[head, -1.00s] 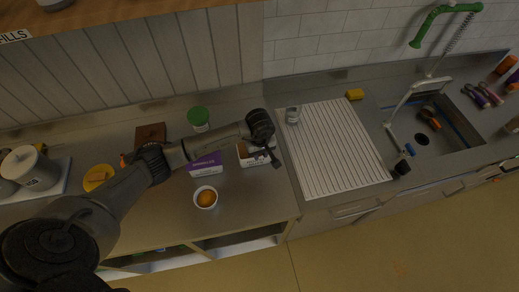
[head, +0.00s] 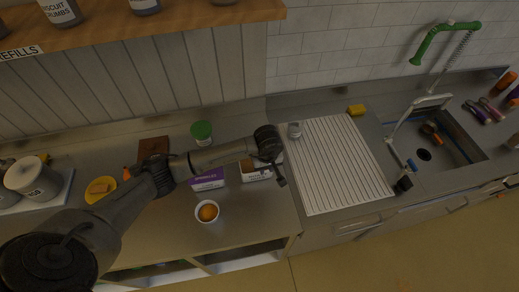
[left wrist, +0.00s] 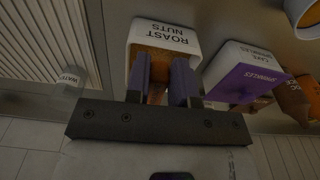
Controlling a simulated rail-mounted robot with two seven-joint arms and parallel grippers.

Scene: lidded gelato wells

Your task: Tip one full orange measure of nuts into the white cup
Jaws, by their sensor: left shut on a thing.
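A white box labelled ROAST NUTS (left wrist: 165,36) stands on the counter; it also shows in the head view (head: 262,175), partly behind my arm. My left gripper (head: 276,164) is at this box. In the left wrist view its two purple fingers (left wrist: 160,78) are shut on a small orange-brown piece, probably the orange measure's handle. The measure's bowl is hidden, so I cannot tell whether it holds nuts. The white cup (head: 199,217) stands in front of the boxes with something round and orange inside; its edge shows in the left wrist view (left wrist: 291,17). My right gripper is not in view.
A purple-and-white sprinkles box (head: 208,181) stands beside the nuts box. A green-lidded jar (head: 202,132) is behind. A small jar (head: 294,130) stands by the ribbed drainboard (head: 335,165). A yellow-lidded tub (head: 100,189) is at left. The counter around the cup is clear.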

